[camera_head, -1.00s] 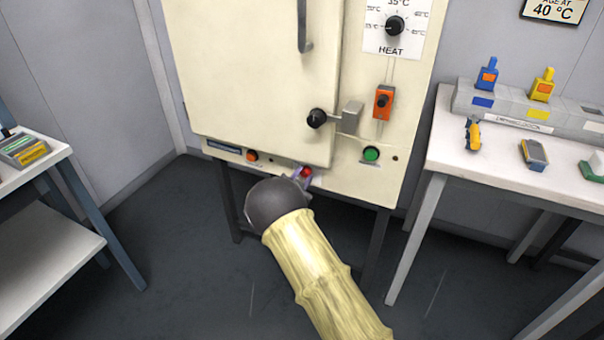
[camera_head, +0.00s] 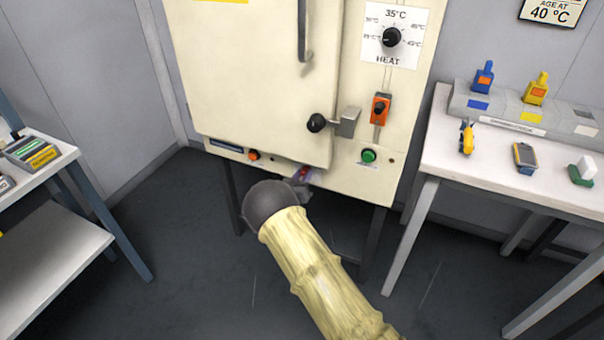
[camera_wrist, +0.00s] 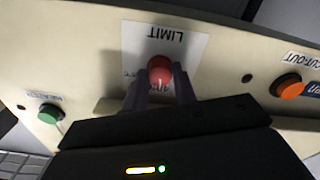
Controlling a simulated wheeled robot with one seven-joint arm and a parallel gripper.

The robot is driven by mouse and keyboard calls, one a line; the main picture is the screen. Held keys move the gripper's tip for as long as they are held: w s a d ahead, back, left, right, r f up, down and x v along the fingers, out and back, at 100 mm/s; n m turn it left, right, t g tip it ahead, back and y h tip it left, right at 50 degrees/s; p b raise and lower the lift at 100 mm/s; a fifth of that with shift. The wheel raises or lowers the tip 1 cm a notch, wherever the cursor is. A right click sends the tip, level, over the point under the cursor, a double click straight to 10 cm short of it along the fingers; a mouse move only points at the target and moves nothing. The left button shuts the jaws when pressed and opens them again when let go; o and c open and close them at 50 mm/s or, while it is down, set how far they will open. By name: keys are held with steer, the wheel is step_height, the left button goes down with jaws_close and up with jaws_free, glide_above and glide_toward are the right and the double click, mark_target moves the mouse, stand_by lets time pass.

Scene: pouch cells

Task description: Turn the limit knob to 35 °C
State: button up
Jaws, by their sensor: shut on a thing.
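The limit knob is red and shows in the wrist view (camera_wrist: 160,70) on a white plate marked LIMIT (camera_wrist: 193,48), which appears upside down there. My gripper (camera_wrist: 160,88) has its two fingers on either side of the knob and is shut on it. In the head view the red knob (camera_head: 304,172) sits low on the cream oven front, with my gripper (camera_head: 303,178) at it. The fingers and wrist hide most of the plate's scale, so I cannot read the knob's setting.
A green button (camera_head: 369,156) is right of the knob and an orange cut-out button (camera_wrist: 289,86) is on its other side. The oven door handle (camera_head: 316,123) juts out above. A white table (camera_head: 440,160) stands at right, a shelf (camera_head: 50,250) at left.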

steer(key=n+p, duration=0.2)
steer(key=n, duration=0.7)
steer(key=shift+a+f, duration=0.1)
steer(key=shift+f, duration=0.05)
steer(key=shift+n, duration=0.3)
steer(key=o, duration=1)
steer(key=shift+s, duration=0.1)
steer(key=p+v, duration=0.2)
steer(key=v, duration=1.5)
